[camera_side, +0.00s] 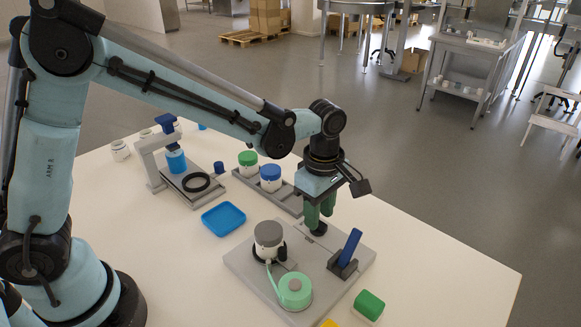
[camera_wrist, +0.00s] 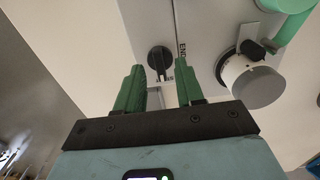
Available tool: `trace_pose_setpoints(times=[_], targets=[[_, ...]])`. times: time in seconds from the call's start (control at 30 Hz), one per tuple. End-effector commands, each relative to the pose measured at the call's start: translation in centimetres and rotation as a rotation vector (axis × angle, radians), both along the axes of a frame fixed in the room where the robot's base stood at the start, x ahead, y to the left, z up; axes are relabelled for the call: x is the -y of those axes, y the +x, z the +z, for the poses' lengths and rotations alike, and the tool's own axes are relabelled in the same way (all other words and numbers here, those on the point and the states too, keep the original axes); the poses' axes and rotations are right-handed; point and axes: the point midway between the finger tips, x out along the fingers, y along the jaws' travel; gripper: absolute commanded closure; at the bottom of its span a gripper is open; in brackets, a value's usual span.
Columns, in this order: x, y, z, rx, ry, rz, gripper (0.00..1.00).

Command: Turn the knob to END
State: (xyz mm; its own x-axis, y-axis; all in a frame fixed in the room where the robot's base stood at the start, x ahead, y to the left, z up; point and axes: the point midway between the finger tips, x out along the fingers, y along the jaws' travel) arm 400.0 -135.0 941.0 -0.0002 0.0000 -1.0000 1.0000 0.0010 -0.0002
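The black round knob (camera_side: 319,230) sits on the grey base plate (camera_side: 238,262), near its back edge. In the wrist view the knob (camera_wrist: 159,57) shows beyond and between my fingertips, with "END" lettering (camera_wrist: 182,49) just right of it. My gripper (camera_side: 319,212) points down, directly above the knob, its green fingers parted. In the wrist view my gripper (camera_wrist: 158,68) shows a clear gap and nothing held. I cannot tell whether the fingertips touch the knob, nor which way the knob points.
On the plate stand a white-and-grey container (camera_side: 268,238), a mint-green round part (camera_side: 295,290) and a blue lever (camera_side: 349,248) in a dark holder. A tray (camera_side: 285,199) with green- and blue-lidded jars lies behind. A blue dish (camera_side: 223,218) is left. The table's right side is clear.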

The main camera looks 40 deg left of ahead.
Motion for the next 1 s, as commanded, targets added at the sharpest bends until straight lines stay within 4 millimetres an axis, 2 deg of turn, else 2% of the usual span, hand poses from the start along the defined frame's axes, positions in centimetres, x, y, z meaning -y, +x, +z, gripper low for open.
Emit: trace_pose_setpoints(times=[0.2,0.47,0.5,0.57,0.73,1.0], targets=[[0.0,0.0,-1.4,0.000,0.000,0.000,0.63],[0.0,0.0,-1.5,0.000,0.000,0.000,0.63],[0.0,0.0,-1.5,0.000,0.000,0.000,0.64],[0.0,0.0,-1.5,0.000,0.000,0.000,0.73],[0.0,0.0,-1.5,0.000,0.000,0.000,1.00],[0.0,0.0,-1.5,0.000,0.000,-0.005,1.00]])
